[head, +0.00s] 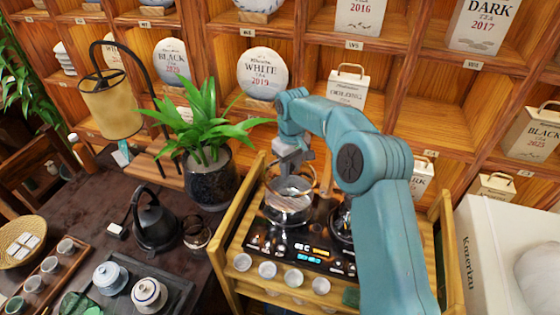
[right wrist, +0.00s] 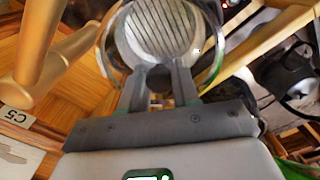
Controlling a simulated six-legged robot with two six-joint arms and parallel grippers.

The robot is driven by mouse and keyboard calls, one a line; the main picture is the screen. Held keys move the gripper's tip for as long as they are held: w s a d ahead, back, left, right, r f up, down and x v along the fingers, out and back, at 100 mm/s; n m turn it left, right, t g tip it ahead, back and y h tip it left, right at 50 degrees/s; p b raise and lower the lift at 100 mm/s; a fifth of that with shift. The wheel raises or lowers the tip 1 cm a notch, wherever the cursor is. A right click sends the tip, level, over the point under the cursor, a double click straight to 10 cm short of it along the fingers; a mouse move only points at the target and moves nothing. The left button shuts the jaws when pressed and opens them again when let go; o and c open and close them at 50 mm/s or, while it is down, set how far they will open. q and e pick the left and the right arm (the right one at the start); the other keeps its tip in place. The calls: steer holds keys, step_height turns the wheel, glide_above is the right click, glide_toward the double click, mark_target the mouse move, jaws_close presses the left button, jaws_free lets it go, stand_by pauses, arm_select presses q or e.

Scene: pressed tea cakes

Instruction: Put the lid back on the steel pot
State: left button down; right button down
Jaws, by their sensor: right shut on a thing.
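The steel pot (head: 288,214) stands on the black stove top of the wooden tea cart. Its round, shiny lid (head: 291,188) is over the pot's mouth, under my right gripper (head: 291,170). I cannot tell whether the lid touches the rim. My left gripper is not in view.
The cart (head: 229,262) has raised wooden rails and several small white cups (head: 293,278) in front. A second vessel (head: 342,222) is partly behind my right arm. A potted plant (head: 212,180) and black kettle (head: 154,222) stand left; a white box (head: 492,255) is right.

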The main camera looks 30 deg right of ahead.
steer(key=shift+s+d+f+b, duration=0.1)
steer(key=shift+s+f+b, duration=0.1)
steer(key=shift+f+b, duration=0.55)
steer(key=f+b, duration=0.2)
steer(key=f, duration=0.1)
steer(key=shift+w, duration=0.2)
steer(key=shift+f+b, duration=0.7)
steer(key=shift+f, duration=0.15)
steer(key=shift+s+r, duration=0.1)
steer(key=shift+s, duration=0.05)
steer(key=shift+f, duration=0.25)
stand_by(0.4)
steer(key=shift+p, duration=0.4)
stand_by(0.4)
steer(key=shift+c, duration=1.3)
jaws_free()
